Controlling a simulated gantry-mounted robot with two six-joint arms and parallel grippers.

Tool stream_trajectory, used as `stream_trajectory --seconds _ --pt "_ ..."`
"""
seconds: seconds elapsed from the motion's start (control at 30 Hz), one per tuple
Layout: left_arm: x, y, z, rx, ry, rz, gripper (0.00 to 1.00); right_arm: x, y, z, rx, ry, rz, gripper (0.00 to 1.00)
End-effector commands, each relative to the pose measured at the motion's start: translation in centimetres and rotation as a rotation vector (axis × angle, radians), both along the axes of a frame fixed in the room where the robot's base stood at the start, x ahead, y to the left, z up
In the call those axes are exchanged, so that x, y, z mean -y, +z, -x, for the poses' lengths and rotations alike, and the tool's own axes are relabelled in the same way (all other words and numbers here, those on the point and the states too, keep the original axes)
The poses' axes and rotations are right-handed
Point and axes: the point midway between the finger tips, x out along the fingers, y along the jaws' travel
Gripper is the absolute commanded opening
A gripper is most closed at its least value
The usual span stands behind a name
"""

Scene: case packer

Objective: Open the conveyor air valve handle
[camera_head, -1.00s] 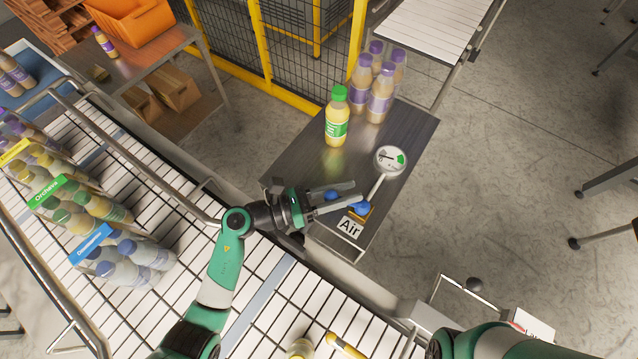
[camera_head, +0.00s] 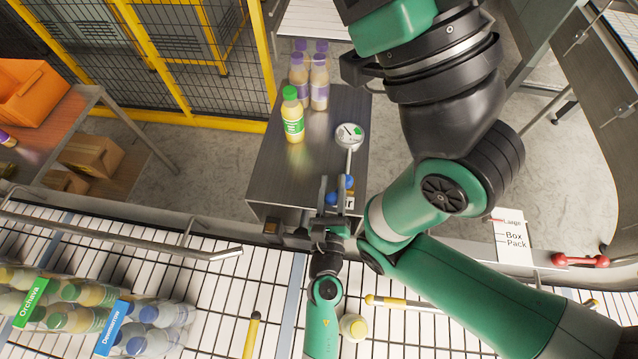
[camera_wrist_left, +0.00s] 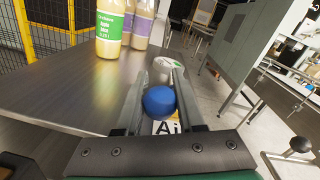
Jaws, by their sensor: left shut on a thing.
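The air valve handle (camera_head: 348,183) has blue ends and sits at the front of the dark metal table. A round pressure gauge (camera_head: 349,136) stands on a pipe behind it. My left gripper (camera_head: 336,191) reaches the valve from the front and is shut on the handle. In the left wrist view the handle's blue knob (camera_wrist_left: 159,102) lies between the two fingers. The "Air" label (camera_wrist_left: 166,127) shows partly beneath it. The valve body is mostly hidden by the gripper. My right arm crosses the right side of the head view; its gripper is not visible.
A green-capped juice bottle (camera_head: 292,115) and several purple-capped bottles (camera_head: 319,82) stand on the table behind the valve. The conveyor (camera_head: 230,290) runs along the front, with bottle packs (camera_head: 150,325) at left. A red handle (camera_head: 580,260) is at right.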

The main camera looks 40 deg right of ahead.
Motion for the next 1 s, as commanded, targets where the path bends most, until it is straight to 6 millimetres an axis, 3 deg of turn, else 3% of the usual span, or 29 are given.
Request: stream_trajectory --seconds 0.53,0.57,0.7,1.0 --pt "-0.06 -0.15 0.21 -0.001 0.028 -0.003 0.0 -0.01 0.29 -0.01 0.0 0.0 0.0 0.5" --pt "-0.07 -0.15 0.22 -0.001 0.028 -0.003 0.41 -0.01 0.29 -0.01 0.0 0.0 0.0 0.5" --pt "-0.07 -0.12 0.2 -0.001 0.028 -0.003 0.66 -0.01 0.29 -0.01 0.0 0.0 0.0 0.5" --pt "-0.14 -0.03 0.23 -0.001 0.028 -0.001 0.68 -0.01 0.38 -0.01 0.0 0.0 0.0 0.5"
